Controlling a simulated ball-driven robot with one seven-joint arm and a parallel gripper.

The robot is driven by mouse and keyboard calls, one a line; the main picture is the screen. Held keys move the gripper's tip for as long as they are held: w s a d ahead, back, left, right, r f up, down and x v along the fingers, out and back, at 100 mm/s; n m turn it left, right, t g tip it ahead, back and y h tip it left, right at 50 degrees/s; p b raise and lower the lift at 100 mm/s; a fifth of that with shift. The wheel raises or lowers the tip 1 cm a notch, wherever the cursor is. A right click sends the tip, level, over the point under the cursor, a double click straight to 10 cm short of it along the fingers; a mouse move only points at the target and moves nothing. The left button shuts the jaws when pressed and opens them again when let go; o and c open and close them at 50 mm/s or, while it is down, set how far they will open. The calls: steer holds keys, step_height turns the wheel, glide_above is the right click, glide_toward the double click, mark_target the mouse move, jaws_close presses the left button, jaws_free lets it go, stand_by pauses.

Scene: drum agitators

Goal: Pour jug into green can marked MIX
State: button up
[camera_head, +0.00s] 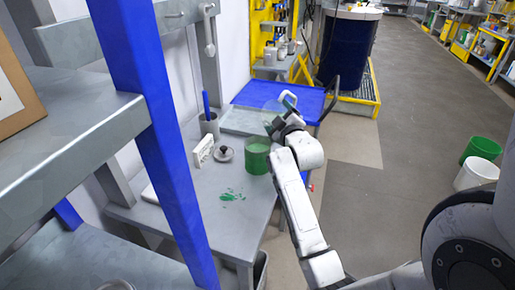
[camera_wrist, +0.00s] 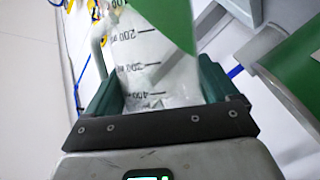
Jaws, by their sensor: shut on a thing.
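My gripper (camera_head: 281,113) is above and a little right of the green can (camera_head: 257,160) at the table's right edge. It is shut on a translucent jug, which shows in the wrist view (camera_wrist: 148,65) between the dark green fingers, with millilitre marks on its wall. The jug looks tilted, and a green patch, perhaps its contents, lies across its upper part. In the head view the jug is small and partly hidden by my gripper. The can stands upright with a lighter green top. No MIX marking is readable. I cannot tell whether anything flows.
The grey table (camera_head: 222,233) has green splashes, a lid with a black knob (camera_head: 225,153), a white rack (camera_head: 203,151) and a cup with a blue tool (camera_head: 208,122). A blue post (camera_head: 155,120) stands at left. A green bucket (camera_head: 481,149) and white bucket (camera_head: 476,174) stand right.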

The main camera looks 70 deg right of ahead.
mark_target(267, 103)
steer(key=shift+a+r+n+t+h+b, duration=0.15)
steer(key=shift+r+n+t+h+b, duration=0.25)
steer(key=shift+n+b, duration=0.6)
steer(key=shift+w+a+f+n+b, duration=0.15)
steer(key=shift+n+b, duration=0.15)
steer(key=shift+b, duration=0.5)
steer(key=shift+a+f+n+t+b, duration=0.1)
steer(key=shift+n+t+b, duration=0.2)
steer(key=shift+n+b, duration=0.35)
steer(key=shift+w+a+r+n+t+h, duration=0.15)
steer(key=shift+w+a+r+n+t, duration=0.1)
steer(key=shift+a+r+n, duration=0.25)
steer(key=shift+w+a+r+n+t+h, duration=0.15)
steer(key=shift+w+a+r+n+t, duration=0.15)
steer(key=shift+a+r, duration=0.25)
steer(key=shift+a+r+n+t+b, duration=0.25)
steer(key=shift+n+t+b, duration=0.2)
steer(key=shift+n, duration=0.5)
